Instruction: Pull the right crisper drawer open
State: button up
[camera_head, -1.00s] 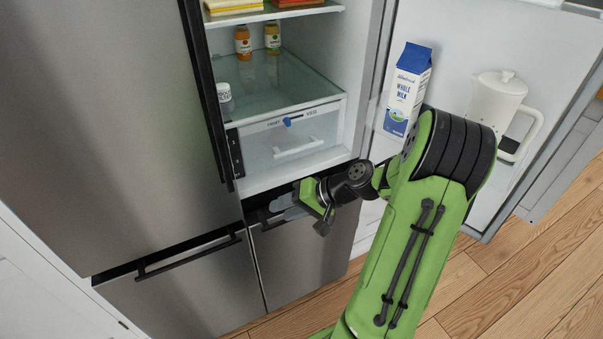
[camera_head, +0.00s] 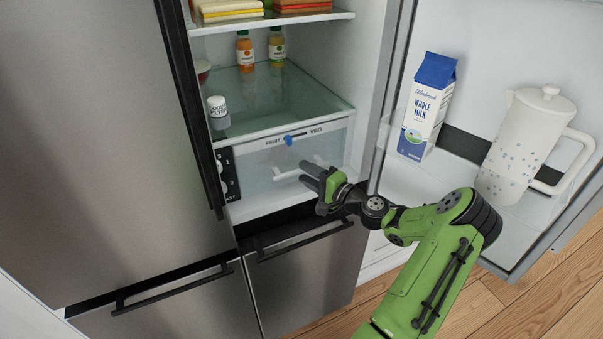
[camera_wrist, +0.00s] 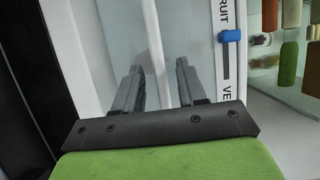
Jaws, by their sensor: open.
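The crisper drawer (camera_head: 256,183) is a translucent white front at the bottom of the open fridge, under a glass shelf. It looks shut. Its white bar handle (camera_head: 288,174) runs across its middle. A blue slider on a fruit/veg strip (camera_head: 290,140) sits above it. My gripper (camera_head: 308,174) is in front of the drawer at the right end of the handle. In the wrist view my gripper (camera_wrist: 157,80) is open, with a pale bar, likely the handle (camera_wrist: 154,40), between the fingers' lines. Whether the fingers surround it or stop short of it I cannot tell.
The open fridge door at right holds a milk carton (camera_head: 427,105) and a white pitcher (camera_head: 528,140). The glass shelf (camera_head: 270,100) carries bottles and a white jar (camera_head: 217,112). A lower freezer drawer handle (camera_head: 300,240) lies below my gripper. Wooden floor shows at lower right.

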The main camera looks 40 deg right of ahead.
jog(key=w, duration=0.2)
jog(key=shift+w+a, duration=0.1)
jog(key=shift+w, duration=0.2)
grip_shut()
